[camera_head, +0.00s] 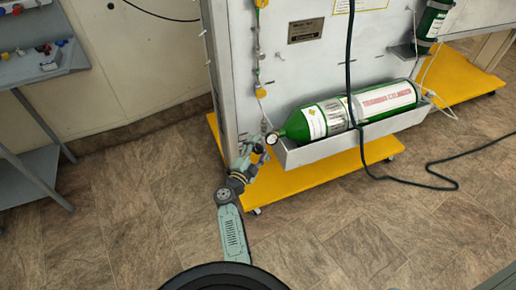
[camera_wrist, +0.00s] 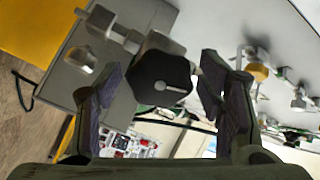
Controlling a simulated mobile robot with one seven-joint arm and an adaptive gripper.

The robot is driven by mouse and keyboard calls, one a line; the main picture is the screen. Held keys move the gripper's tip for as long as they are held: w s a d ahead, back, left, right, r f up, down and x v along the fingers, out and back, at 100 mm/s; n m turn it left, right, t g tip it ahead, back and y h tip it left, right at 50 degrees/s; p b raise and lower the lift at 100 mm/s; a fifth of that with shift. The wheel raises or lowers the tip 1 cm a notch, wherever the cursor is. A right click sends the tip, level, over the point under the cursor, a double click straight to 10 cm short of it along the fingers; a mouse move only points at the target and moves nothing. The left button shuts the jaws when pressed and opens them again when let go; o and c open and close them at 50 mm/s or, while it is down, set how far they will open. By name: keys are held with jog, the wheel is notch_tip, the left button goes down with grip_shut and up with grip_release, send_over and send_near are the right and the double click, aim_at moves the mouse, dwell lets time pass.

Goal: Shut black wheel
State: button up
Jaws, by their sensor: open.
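The black wheel (camera_wrist: 162,82) shows in the wrist view as a dark, many-sided knob with a light pin at its middle. It sits on a grey metal valve fitting (camera_wrist: 112,30). My gripper (camera_wrist: 160,68) is open, with one finger on each side of the wheel and visible gaps between. In the head view my gripper (camera_head: 254,150) is at the left end of the lying green cylinder (camera_head: 322,120), beside a round gauge (camera_head: 271,138). The wheel cannot be made out in the head view.
The cylinder lies in a grey trough (camera_head: 345,138) on a white panel (camera_head: 290,70) with a yellow wheeled base (camera_head: 320,175). A black cable (camera_head: 351,70) hangs over the cylinder. Yellow-knobbed fittings (camera_head: 259,83) run up the panel's left edge. A grey shelf (camera_head: 40,75) stands left.

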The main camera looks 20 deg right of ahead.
jog(key=shift+c, duration=0.2)
jog(key=c, duration=1.1)
jog(key=shift+a+f+m+b, duration=0.15)
jog(key=shift+m+b, duration=0.15)
jog(key=shift+m, duration=1.3)
jog(key=o, duration=1.1)
jog(key=shift+o, duration=0.2)
